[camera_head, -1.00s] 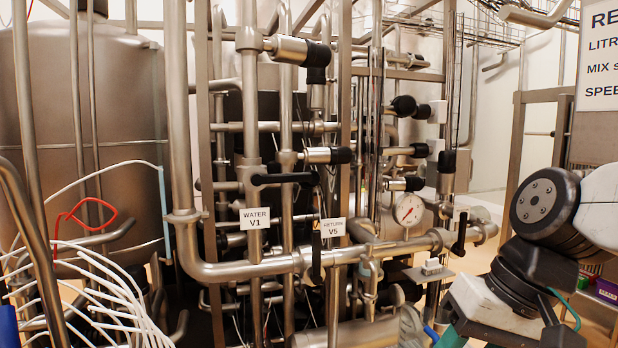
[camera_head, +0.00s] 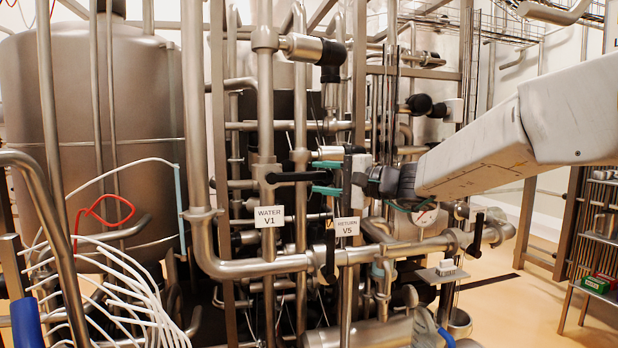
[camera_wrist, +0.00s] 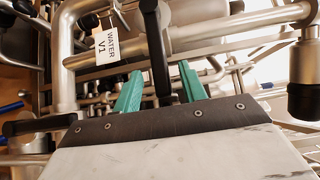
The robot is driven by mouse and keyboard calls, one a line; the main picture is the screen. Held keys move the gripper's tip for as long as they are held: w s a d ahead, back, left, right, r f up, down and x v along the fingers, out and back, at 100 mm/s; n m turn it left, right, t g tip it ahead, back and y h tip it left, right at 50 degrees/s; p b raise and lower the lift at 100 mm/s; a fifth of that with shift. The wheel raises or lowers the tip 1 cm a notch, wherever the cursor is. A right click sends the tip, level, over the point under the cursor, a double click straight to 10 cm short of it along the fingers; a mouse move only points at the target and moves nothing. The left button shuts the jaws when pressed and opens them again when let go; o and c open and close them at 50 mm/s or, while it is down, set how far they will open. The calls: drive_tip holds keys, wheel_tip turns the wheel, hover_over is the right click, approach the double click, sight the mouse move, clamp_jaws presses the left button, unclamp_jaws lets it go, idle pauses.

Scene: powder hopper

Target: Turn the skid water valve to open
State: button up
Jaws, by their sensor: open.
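The water valve's black lever handle (camera_head: 290,177) lies horizontal across a vertical steel pipe, above the white "WATER V1" tag (camera_head: 269,216). My gripper (camera_head: 326,177) reaches in from the right, with its green fingers above and below the handle's free end. In the wrist view the handle (camera_wrist: 156,50) runs between the two spread fingers of my gripper (camera_wrist: 160,88), and the tag (camera_wrist: 108,46) hangs to its left. The fingers are open. I cannot tell whether either one touches the handle.
The "RETURN V5" tag (camera_head: 347,227) and a black vertical handle (camera_head: 330,255) are just below my gripper. A pressure gauge (camera_head: 426,216) is partly hidden under my arm. Pipes crowd around the valve. White hoses (camera_head: 110,290) hang at lower left.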

sight(314, 176)
drive_tip(key=shift+x, duration=1.9)
clamp_jaws()
drive_tip(key=shift+a, duration=0.1)
